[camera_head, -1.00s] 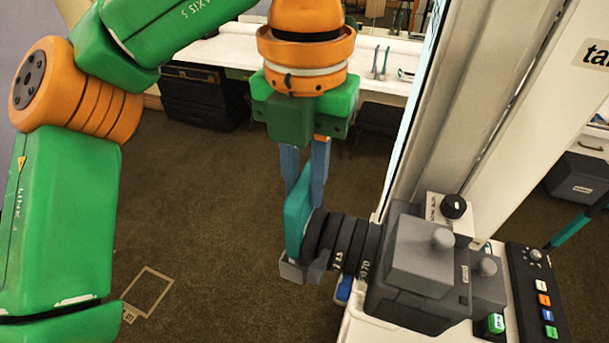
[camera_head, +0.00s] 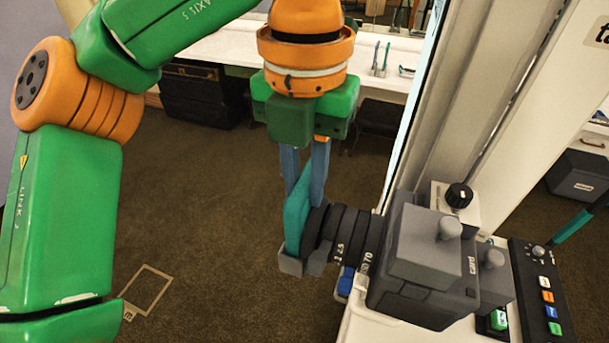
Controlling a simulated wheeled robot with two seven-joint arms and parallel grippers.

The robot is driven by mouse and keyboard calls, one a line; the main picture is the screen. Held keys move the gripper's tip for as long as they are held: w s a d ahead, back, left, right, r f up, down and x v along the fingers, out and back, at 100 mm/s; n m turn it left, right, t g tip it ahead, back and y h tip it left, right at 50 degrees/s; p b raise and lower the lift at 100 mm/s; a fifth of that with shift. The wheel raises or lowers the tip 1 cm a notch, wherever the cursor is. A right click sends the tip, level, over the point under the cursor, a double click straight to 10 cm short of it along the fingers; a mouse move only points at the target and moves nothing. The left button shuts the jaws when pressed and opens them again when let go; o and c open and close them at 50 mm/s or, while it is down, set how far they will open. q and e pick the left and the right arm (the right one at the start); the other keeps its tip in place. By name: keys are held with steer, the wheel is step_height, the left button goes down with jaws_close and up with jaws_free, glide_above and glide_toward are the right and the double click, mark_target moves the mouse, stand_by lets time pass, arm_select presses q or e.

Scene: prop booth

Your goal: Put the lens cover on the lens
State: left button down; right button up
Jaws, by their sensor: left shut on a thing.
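My left gripper (camera_head: 304,180) points down with its blue-grey fingers shut on the teal lens cover (camera_head: 297,215). The cover is upright at the front end of the black lens (camera_head: 347,236), level with it. The two look to be touching or very nearly so; I cannot tell whether the cover is seated. The lens sticks out to the left from the grey camera (camera_head: 424,255). A small grey bracket (camera_head: 290,264) sits below the cover at the lens front. My right gripper is not in view.
The camera stands on a white surface (camera_head: 362,325) beside a tall pale post. A black panel with coloured buttons (camera_head: 540,290) is at the right. A white counter (camera_head: 225,50) runs along the back.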

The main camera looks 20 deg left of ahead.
arm_select(q)
steer(key=shift+f, duration=0.35)
steer(key=shift+r, duration=0.1)
steer(key=c, duration=0.7)
jaws_free()
step_height(320, 180, up, 3)
steer(key=p, duration=0.2)
steer(key=shift+p, duration=0.3)
steer(key=shift+r+p, duration=0.6)
steer(key=shift+r, duration=1.4)
